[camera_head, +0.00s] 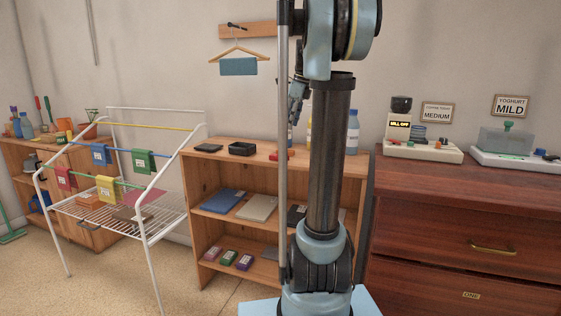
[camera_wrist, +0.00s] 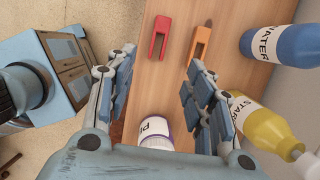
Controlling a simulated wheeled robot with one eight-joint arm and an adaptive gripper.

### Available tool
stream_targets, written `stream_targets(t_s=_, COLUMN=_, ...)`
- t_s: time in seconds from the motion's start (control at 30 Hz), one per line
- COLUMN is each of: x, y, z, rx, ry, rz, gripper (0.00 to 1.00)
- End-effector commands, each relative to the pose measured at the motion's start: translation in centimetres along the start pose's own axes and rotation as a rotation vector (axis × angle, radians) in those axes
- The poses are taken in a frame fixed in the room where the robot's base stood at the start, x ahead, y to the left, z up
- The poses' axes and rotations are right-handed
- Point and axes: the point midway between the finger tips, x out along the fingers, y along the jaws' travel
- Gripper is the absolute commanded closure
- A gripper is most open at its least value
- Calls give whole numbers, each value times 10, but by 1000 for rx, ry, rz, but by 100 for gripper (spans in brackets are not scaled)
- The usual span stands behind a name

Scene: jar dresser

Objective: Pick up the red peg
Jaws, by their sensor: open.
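The red peg (camera_wrist: 160,36), a U-shaped clip, lies flat on the wooden shelf top in the wrist view, its two prongs pointing toward my gripper. An orange peg (camera_wrist: 201,42) lies just to its right, apart from it. My gripper (camera_wrist: 159,68) is open and empty, its blue-grey fingers spread wide. The red peg is beyond the fingertips in the picture, roughly in line with the gap between them. In the head view, my gripper (camera_head: 297,92) is above the wooden shelf and partly hidden by my arm. A small red item (camera_head: 280,155) shows on the shelf top there.
A blue water bottle (camera_wrist: 278,45) and a yellow starch bottle (camera_wrist: 258,122) stand right of the pegs. A white and purple container (camera_wrist: 155,137) is between my fingers' bases in the picture. A black tray (camera_head: 242,148) is on the shelf top (camera_head: 222,156); a drying rack (camera_head: 150,228) stands left.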

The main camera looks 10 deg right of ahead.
Motion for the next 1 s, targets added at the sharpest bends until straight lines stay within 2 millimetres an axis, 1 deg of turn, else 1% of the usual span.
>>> stream_targets(t_s=0.03, x=10, y=0, z=0, rx=-1, ry=0, rz=0, gripper=52)
stream_targets(t_s=0.1, x=22, y=0, z=0, rx=-1, ry=0, rz=0, gripper=52)
stream_targets(t_s=0.4, x=73, y=0, z=0, rx=-2, ry=1, rz=0, gripper=52)
stream_targets(t_s=0.53, x=87, y=0, z=0, rx=-2, ry=1, rz=0, gripper=52)
stream_targets(t_s=0.77, x=99, y=0, z=1, rx=-3, ry=1, rz=0, gripper=52)
stream_targets(t_s=1.0, x=131, y=0, z=4, rx=-2, ry=1, rz=0, gripper=52)
